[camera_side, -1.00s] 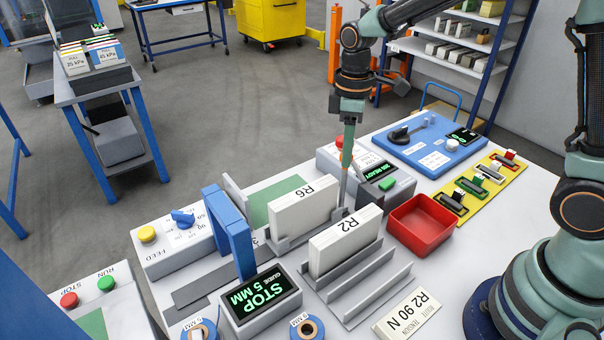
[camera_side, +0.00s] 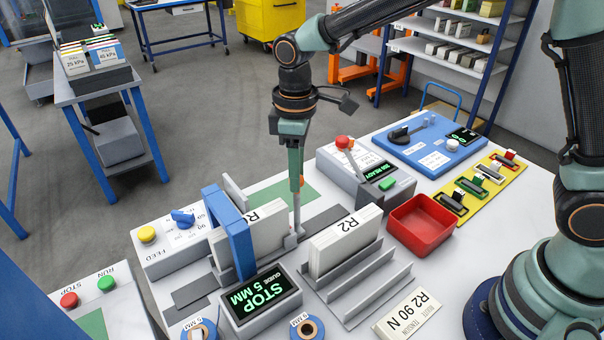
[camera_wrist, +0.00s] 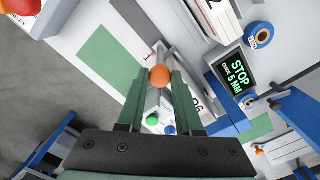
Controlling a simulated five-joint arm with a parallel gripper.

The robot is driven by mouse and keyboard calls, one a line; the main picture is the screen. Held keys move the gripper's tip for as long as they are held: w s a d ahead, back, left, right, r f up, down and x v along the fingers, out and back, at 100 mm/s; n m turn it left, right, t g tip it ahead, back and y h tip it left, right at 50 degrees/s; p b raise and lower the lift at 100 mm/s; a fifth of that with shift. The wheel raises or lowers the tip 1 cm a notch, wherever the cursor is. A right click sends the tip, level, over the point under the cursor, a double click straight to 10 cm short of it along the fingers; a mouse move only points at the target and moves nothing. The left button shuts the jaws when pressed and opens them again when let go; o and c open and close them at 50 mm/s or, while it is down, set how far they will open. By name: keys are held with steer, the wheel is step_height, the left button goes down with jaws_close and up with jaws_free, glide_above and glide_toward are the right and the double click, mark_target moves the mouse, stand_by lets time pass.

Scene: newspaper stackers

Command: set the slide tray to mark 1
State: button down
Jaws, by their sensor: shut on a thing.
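The slide tray (camera_side: 291,241) is grey and carries a white stack marked R6 (camera_side: 264,228). In the side view its left part is under the blue arch (camera_side: 229,232), which hides part of the stack. A thin upright handle (camera_side: 297,212) with an orange knob rises from the tray's right end. My gripper (camera_side: 297,183) is shut on this handle near its top. In the wrist view the orange knob (camera_wrist: 160,76) shows between my gripper's fingers (camera_wrist: 158,92).
A second stack marked R2 (camera_side: 345,241) stands in a grey rack in front. A display (camera_side: 258,299) reads STOP, GUIDE 5 MM. A red bin (camera_side: 421,224) and a READY box (camera_side: 352,168) with a red-knobbed lever stand to the right. Dark track (camera_side: 325,217) is bare right of the tray.

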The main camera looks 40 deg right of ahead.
steer(key=shift+w+r, duration=0.1)
steer(key=shift+r, duration=0.05)
steer(key=c, duration=0.6)
jaws_free()
step_height(320, 180, up, 12)
steer(key=s+d+m+t, duration=0.2)
steer(key=s+d+m, duration=0.1)
steer(key=s+d, duration=0.1)
steer(key=s+d+f+m+t, duration=0.1)
steer(key=s+d+m, duration=0.2)
steer(key=d, duration=0.4)
steer(key=s+d+m+t, duration=0.2)
steer(key=s+d+m, duration=0.1)
steer(key=s+d, duration=0.1)
steer(key=shift+s+d+f+t, duration=0.15)
steer(key=shift+s+d+f, duration=0.05)
steer(key=shift+d, duration=0.25)
steer(key=shift+s+d+f+t, duration=0.15)
steer(key=shift+d+f, duration=0.05)
steer(key=shift+d, duration=0.25)
